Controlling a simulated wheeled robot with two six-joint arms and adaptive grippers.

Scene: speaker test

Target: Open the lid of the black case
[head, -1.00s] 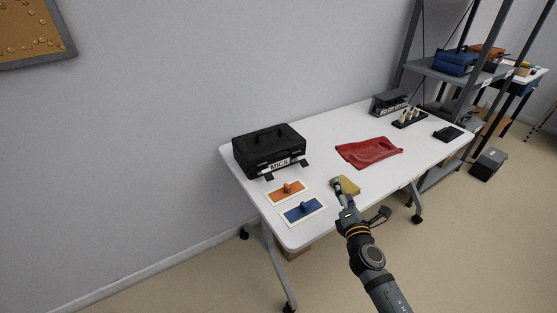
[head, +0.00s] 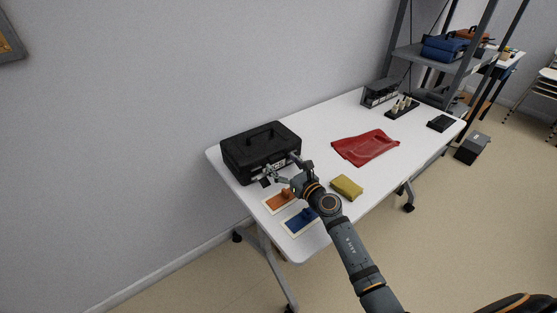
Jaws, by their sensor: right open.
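The black case (head: 260,146) stands at the left end of the white table, against the wall side. Its lid is down and a dark handle lies on top. My right gripper (head: 272,174) is open at the front face of the case, near its front latches and label, which it partly hides. I cannot tell whether the fingers touch the case. My left gripper is not in view.
An orange block on a card (head: 280,200) and a blue one (head: 301,221) lie below my right gripper. A black holder (head: 402,108) and grey box (head: 380,93) stand farther back on the table (head: 325,122).

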